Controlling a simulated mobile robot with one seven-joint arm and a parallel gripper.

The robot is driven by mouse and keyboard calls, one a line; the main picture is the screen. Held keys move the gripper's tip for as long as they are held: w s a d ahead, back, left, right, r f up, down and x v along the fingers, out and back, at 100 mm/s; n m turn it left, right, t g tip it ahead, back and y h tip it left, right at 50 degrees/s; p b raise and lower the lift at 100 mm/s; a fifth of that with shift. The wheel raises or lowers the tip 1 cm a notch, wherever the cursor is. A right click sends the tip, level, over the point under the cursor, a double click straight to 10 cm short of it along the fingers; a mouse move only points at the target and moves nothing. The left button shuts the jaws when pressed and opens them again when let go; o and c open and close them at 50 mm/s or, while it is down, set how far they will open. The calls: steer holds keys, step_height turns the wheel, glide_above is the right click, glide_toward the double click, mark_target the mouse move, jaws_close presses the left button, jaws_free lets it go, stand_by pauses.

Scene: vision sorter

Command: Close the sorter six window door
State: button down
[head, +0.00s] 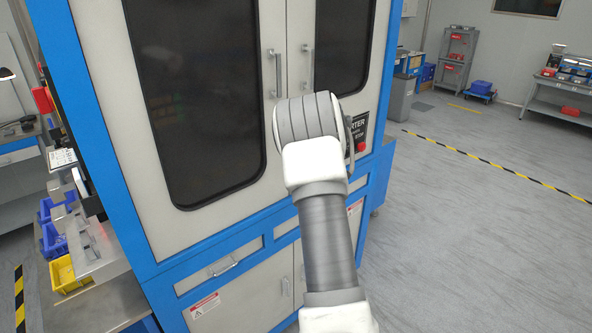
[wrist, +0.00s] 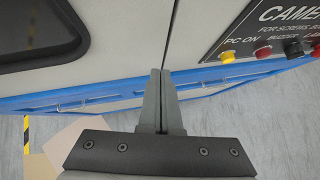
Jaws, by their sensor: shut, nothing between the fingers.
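The sorter (head: 75,20) is a tall white cabinet with a blue frame, filling the left and middle of the head view. Its left window door (head: 215,215) has a dark pane and a vertical handle (head: 277,72), and looks flush with the front. The right window door (head: 298,25) has a dark pane and its own handle (head: 308,68); my arm covers its lower part. In the wrist view, my gripper (wrist: 162,73) is shut and empty, its fingertips close to a seam between two white panels. I cannot tell whether they touch, or whether a small gap remains there.
A control panel (wrist: 275,40) with yellow, red and black buttons is right of the fingers. A lower drawer handle (head: 223,266) sticks out from the cabinet. Blue and yellow bins (head: 65,275) stand at left. Open grey floor (head: 470,220) lies at right.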

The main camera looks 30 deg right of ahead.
steer(key=d+v, duration=0.2)
steer(key=v, duration=0.8)
steer(key=shift+s+b, duration=0.2)
steer(key=shift+b, duration=0.25)
steer(key=shift+a+r, duration=0.1)
steer(key=a+r+m+t+h, duration=0.2)
steer(key=a+r+m+t, duration=0.15)
steer(key=r+m, duration=0.55)
steer(key=s+a+r+m+g+h, duration=0.1)
steer(key=s+a+r+m+h, duration=0.2)
steer(key=s+a+r+m, duration=0.5)
steer(key=s+a+f+m+g+y, duration=0.3)
steer(key=s+a+f+m, duration=0.1)
steer(key=s+a+m, duration=0.5)
steer(key=s+a+f+m+g+y, duration=0.3)
steer(key=s+a+m, duration=0.5)
steer(key=s+a, duration=0.6)
steer(key=shift+s+a+f+m, duration=0.2)
steer(key=shift+s+f+m, duration=0.2)
steer(key=shift+s+f, duration=0.35)
steer(key=shift+s+r, duration=0.1)
